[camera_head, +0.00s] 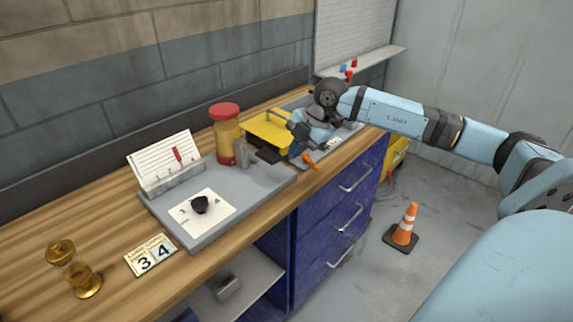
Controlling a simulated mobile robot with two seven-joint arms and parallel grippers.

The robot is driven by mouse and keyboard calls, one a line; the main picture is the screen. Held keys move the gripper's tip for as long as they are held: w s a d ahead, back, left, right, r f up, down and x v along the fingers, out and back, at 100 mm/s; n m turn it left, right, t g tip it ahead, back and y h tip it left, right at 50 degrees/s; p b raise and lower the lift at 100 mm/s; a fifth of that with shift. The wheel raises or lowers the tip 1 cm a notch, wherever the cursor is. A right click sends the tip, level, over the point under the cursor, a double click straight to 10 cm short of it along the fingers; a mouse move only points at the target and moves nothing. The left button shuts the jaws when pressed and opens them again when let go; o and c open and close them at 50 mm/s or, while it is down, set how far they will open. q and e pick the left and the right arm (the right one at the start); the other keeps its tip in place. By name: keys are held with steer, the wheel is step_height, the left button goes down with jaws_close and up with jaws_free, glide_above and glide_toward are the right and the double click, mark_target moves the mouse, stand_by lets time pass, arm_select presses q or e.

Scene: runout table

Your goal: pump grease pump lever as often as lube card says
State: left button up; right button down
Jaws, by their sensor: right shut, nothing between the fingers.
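An amber jar with a red lid (226,134) stands at the back of a grey tray, with a grey block (244,153) beside it. A short black bar (269,157) sticks out to its right; I cannot tell for sure that it is the pump lever. A white lined card (164,158) with a red marker on it leans in a holder; its text is too small to read. A small card (151,255) on the bench shows a 3 and a 4. My right gripper (298,146) is shut and empty, right of the black bar. My left gripper is out of view.
A yellow container (267,131) stands behind my gripper. An orange object (309,160) lies near the bench's front edge. A brass-and-glass piece (87,286) stands front left.

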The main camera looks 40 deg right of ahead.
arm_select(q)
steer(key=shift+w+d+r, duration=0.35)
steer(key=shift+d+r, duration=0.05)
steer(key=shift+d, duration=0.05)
arm_select(e)
steer(key=v, duration=0.5)
steer(key=shift+s+d, duration=0.15)
steer(key=shift+d, duration=0.15)
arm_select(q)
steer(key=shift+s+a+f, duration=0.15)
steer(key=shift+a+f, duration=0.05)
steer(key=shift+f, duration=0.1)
arm_select(e)
steer(key=shift+a+f, duration=0.1)
